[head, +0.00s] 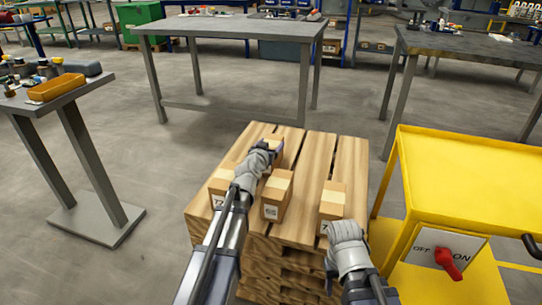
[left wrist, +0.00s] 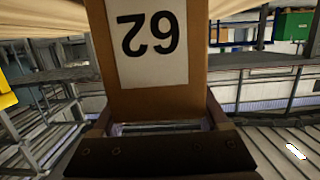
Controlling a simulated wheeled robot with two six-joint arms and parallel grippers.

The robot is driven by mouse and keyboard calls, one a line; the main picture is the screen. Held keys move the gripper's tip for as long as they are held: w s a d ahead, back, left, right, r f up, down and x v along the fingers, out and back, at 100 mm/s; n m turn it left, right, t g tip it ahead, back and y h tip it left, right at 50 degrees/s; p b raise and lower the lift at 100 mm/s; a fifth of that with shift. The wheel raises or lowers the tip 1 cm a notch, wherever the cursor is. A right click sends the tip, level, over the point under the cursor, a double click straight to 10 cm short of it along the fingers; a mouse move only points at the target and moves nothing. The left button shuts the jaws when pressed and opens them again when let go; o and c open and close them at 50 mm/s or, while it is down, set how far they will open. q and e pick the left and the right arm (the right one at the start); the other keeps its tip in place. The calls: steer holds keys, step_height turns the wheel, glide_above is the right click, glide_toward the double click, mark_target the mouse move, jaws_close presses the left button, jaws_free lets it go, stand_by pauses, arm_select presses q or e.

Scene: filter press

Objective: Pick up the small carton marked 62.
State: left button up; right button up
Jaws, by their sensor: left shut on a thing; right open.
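The small carton marked 62 (left wrist: 150,45) fills the upper middle of the left wrist view, its label upside down there. My left gripper (left wrist: 160,125) is shut on it, with a finger along each side. In the head view the left gripper (head: 267,150) is over the far part of the wooden pallet, and it hides most of the carton (head: 279,147). I cannot tell whether the carton touches the pallet. My right gripper (head: 346,232) is open and empty, just in front of another carton (head: 333,197) at the pallet's right.
The pallet (head: 312,160) also bears a carton at the left (head: 221,183) and one in the middle (head: 277,190), close to my left arm. A yellow cart (head: 465,180) with a red switch stands at the right. A grey table (head: 230,27) stands behind.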

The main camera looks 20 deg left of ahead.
arm_select(q)
jaws_close()
steer(key=shift+r, duration=0.1)
step_height(320, 180, up, 10)
steer(key=p, duration=1)
